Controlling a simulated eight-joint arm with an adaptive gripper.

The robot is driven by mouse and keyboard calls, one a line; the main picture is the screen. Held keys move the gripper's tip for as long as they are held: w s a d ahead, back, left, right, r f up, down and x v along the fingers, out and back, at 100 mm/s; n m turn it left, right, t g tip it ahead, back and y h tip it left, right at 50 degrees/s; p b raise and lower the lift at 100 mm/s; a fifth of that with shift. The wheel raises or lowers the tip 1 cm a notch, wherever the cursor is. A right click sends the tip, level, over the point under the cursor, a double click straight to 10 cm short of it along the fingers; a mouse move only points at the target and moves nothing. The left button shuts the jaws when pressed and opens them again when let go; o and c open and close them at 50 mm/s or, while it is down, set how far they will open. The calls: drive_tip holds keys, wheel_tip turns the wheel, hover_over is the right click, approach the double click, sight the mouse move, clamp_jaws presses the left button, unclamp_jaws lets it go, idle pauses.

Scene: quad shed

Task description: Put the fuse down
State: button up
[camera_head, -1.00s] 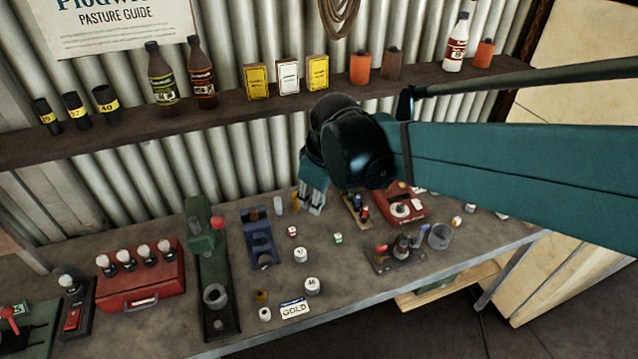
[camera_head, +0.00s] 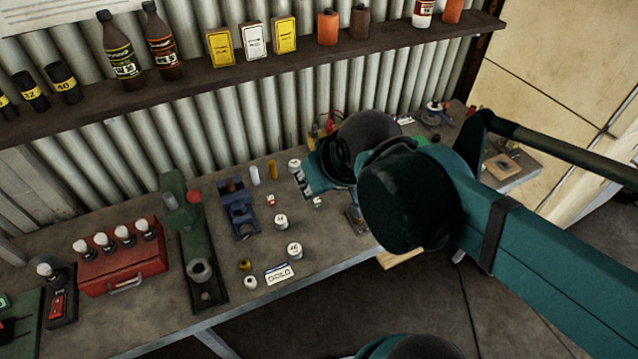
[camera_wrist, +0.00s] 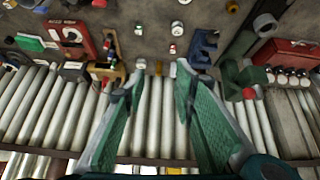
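My gripper (camera_head: 303,184) is over the back half of the bench, pointing down. In the wrist view its two green-padded fingers (camera_wrist: 153,82) are spread wide with nothing held between them. No object is clearly recognisable as the fuse. A white cylinder (camera_head: 294,165) stands upright on the bench beside the gripper; it also shows beyond the fingertips in the wrist view (camera_wrist: 141,63). A yellow cylinder (camera_head: 272,168) and a pale cylinder (camera_head: 255,175) stand to its left. Small white pieces with red (camera_head: 270,200) and green (camera_head: 318,202) marks lie nearer the front.
A blue holder (camera_head: 238,208), a green press (camera_head: 190,235) and a red box (camera_head: 122,268) stand left. Two white-topped cylinders (camera_head: 293,250) and a GOLD card (camera_head: 279,273) are near the front edge. A shelf (camera_head: 290,68) with bottles and boxes runs above. My arm hides the bench's right-middle.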

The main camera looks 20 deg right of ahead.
drive_tip(key=shift+s+d+m, duration=0.1)
drive_tip(key=shift+s+m, duration=0.3)
drive_tip(key=shift+s, duration=0.15)
drive_tip(key=shift+f, duration=0.1)
wheel_tip(320, 180, down, 25)
drive_tip(key=b, duration=2.5)
drive_tip(key=shift+o, duration=0.3)
drive_tip(key=shift+r, duration=0.25)
